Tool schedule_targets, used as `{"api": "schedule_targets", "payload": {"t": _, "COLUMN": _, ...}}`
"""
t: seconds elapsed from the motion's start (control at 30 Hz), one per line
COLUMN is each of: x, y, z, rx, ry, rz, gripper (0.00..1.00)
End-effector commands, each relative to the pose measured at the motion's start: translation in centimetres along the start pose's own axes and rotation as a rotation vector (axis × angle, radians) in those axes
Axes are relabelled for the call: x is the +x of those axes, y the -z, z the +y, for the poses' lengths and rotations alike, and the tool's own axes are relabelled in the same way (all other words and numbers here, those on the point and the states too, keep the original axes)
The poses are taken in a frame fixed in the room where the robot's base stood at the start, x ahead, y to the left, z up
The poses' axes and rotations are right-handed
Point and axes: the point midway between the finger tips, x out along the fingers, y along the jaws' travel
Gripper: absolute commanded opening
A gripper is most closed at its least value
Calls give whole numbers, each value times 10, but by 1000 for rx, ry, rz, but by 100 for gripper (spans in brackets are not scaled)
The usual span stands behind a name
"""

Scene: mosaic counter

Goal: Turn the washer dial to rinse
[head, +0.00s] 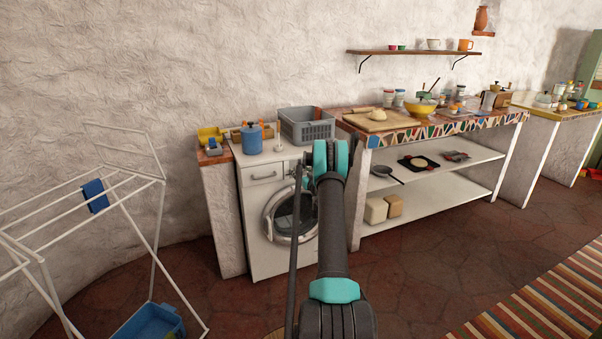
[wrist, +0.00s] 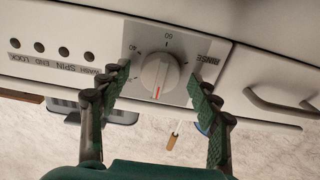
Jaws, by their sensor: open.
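In the wrist view, which shows the panel upside down, the round grey dial (wrist: 160,70) sits on a light plate with several printed marks. Its red line points toward the bottom of the picture. My gripper (wrist: 159,80) is open, with one green-padded finger on each side of the dial. I cannot tell whether either finger touches it.
Indicator dots (wrist: 39,46) with labels lie left of the dial in the wrist view; a drawer handle (wrist: 283,106) is at the right. A blue canister (head: 252,138) and grey basket (head: 307,125) stand on top. A drying rack (head: 160,215) stands left.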

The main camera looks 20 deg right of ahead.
Motion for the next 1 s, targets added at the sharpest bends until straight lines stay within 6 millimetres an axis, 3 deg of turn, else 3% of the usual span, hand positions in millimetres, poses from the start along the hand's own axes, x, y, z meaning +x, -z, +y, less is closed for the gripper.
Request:
{"api": "schedule_targets", "payload": {"t": 0.27, "x": 2, "y": 0, "z": 0, "rx": 0, "ry": 0, "rz": 0, "gripper": 63}}
{"api": "schedule_targets", "payload": {"t": 0.7, "x": 2, "y": 0, "z": 0, "rx": 0, "ry": 0, "rz": 0, "gripper": 13}}
{"api": "schedule_targets", "payload": {"t": 1.0, "x": 2, "y": 0, "z": 0, "rx": 42, "ry": 0, "rz": 0, "gripper": 12}}
